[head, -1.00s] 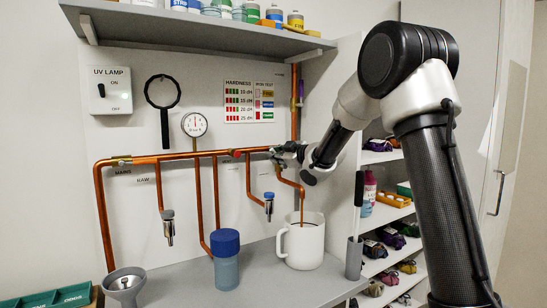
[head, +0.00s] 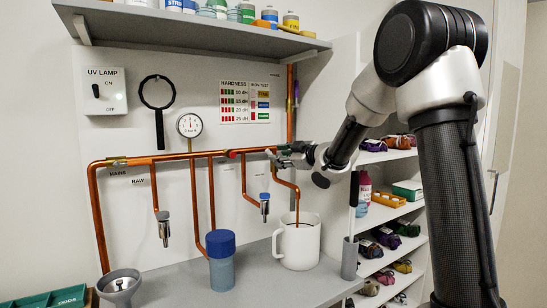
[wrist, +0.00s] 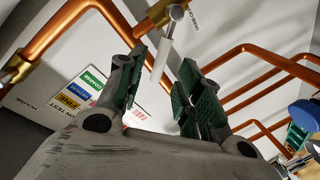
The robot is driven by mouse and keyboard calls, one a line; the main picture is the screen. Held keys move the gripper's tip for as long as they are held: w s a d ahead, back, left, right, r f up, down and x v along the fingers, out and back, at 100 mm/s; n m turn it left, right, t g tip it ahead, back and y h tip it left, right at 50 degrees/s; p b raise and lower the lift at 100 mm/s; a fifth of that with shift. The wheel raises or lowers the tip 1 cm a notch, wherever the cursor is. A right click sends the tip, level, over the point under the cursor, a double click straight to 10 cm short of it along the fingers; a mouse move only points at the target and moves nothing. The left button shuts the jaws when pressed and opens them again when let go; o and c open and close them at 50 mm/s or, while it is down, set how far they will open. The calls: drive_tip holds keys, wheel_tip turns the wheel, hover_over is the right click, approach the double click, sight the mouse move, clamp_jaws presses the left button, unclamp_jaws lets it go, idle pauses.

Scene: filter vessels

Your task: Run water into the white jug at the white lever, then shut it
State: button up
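The white jug (head: 298,246) stands upright on the counter under the rightmost copper spout (head: 297,202), whose lower end reaches down to the jug's mouth. My gripper (head: 282,157) is at the right end of the copper pipe, above the jug. In the wrist view my gripper (wrist: 162,68) has its two green-padded fingers apart. The white lever (wrist: 166,45) on its brass valve shows between them, with no clear contact. In the head view my gripper hides the lever.
A blue-capped vessel (head: 221,262) and a grey funnel (head: 119,284) stand left of the jug. A grey holder (head: 350,258) with a black-handled tool stands close at its right. Copper pipes run along the wall, with a pressure gauge (head: 190,125). A shelf (head: 200,33) hangs overhead.

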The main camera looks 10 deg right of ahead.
drive_tip(key=v, duration=0.6)
drive_tip(key=shift+s, duration=0.25)
idle(7.2)
